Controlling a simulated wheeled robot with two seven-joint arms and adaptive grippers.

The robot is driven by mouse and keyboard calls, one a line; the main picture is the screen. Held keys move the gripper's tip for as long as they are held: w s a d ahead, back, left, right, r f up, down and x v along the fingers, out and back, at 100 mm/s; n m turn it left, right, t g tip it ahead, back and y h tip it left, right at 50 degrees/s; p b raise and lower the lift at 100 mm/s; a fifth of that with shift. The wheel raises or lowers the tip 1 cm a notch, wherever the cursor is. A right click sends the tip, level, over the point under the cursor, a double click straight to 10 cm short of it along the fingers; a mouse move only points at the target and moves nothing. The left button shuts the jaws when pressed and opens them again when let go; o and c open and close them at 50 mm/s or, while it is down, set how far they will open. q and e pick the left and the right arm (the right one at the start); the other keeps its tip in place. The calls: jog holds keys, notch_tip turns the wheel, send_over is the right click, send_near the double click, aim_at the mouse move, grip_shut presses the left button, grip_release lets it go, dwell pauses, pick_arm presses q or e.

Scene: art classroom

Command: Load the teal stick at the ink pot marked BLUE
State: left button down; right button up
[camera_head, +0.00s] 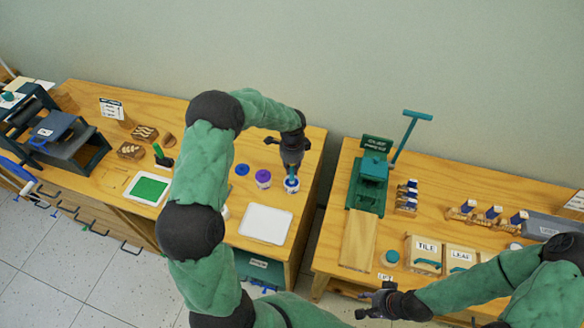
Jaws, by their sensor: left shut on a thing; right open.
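My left gripper (291,168) is shut on the teal stick (291,174), of which only a short piece shows. It points down at the rightmost ink pot (292,187), a white pot with a blue band, at the right end of the left table. The stick's lower end is at the pot's mouth; I cannot tell how deep it is. A purple-topped pot (263,180) and a blue round top (242,169) stand to its left. The pot markings are too small to read. My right gripper (370,303) is open and empty, low in front of the right table.
A white tray (265,224) lies in front of the pots. A green ink slab (150,189) and a press (65,140) are farther left. A gap separates the left table from the right table (337,215), which holds a teal press (369,180) and bins.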

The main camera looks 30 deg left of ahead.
pick_arm(q)
jog(key=shift+f, duration=0.45)
dwell(1.3)
jog(key=shift+r+p, duration=2.05)
jog(key=shift+r, duration=1.5)
